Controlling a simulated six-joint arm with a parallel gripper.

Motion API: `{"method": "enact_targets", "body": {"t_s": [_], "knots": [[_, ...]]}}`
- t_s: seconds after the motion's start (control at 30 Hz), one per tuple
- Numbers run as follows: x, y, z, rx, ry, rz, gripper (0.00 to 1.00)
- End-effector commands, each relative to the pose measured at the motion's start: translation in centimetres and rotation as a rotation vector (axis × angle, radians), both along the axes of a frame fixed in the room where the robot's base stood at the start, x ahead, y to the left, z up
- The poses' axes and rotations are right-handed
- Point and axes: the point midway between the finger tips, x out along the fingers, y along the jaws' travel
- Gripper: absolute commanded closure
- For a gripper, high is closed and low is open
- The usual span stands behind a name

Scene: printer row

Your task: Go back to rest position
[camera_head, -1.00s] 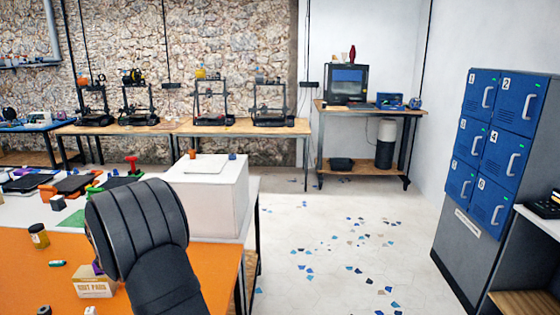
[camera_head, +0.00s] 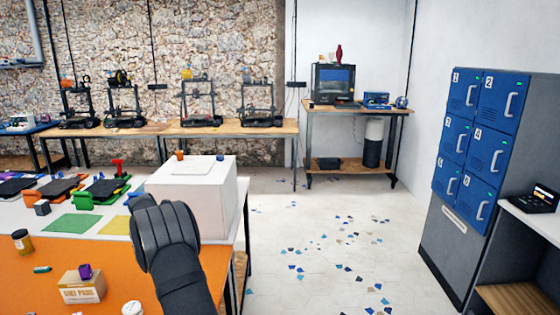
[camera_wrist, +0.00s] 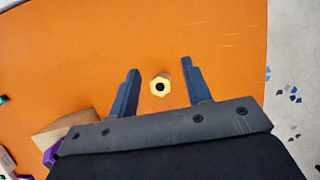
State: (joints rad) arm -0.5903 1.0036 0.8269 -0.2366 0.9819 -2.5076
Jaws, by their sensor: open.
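My gripper (camera_wrist: 160,88) shows in the wrist view with its two dark fingers spread apart and nothing held between them. It faces down over the orange table top (camera_wrist: 90,60). A small yellow hexagonal piece with a dark centre (camera_wrist: 160,87) shows between the fingers in that view, apart from both; its height relative to the fingertips I cannot tell. In the head view my dark arm rises from the bottom, in front of the white box, and hides the gripper's fingers.
A cardboard box (camera_head: 82,286) with a purple piece (camera_head: 85,271) on it and a jar (camera_head: 22,241) stand on the orange table. A white box (camera_head: 195,205) is close behind my arm. Blue lockers (camera_head: 480,140) stand at right. The floor (camera_head: 320,240) between has scattered chips.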

Motion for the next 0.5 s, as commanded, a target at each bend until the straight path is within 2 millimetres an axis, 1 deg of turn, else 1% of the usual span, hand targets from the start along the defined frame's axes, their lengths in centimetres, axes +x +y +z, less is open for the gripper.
{"method": "enact_targets", "body": {"t_s": [0.03, 0.1, 0.2, 0.4, 0.5], "knots": [[-0.1, 1.0, -0.7, -0.001, 0.002, 0.003, 0.55], [-0.4, 2.3, -1.4, -0.002, 0.001, 0.005, 0.55], [-0.5, 4.0, -2.5, -0.002, 0.000, 0.005, 0.55], [-0.9, 7.1, -4.3, -0.001, 0.001, 0.004, 0.55], [-1.0, 8.2, -5.0, 0.000, 0.000, 0.002, 0.55]]}}
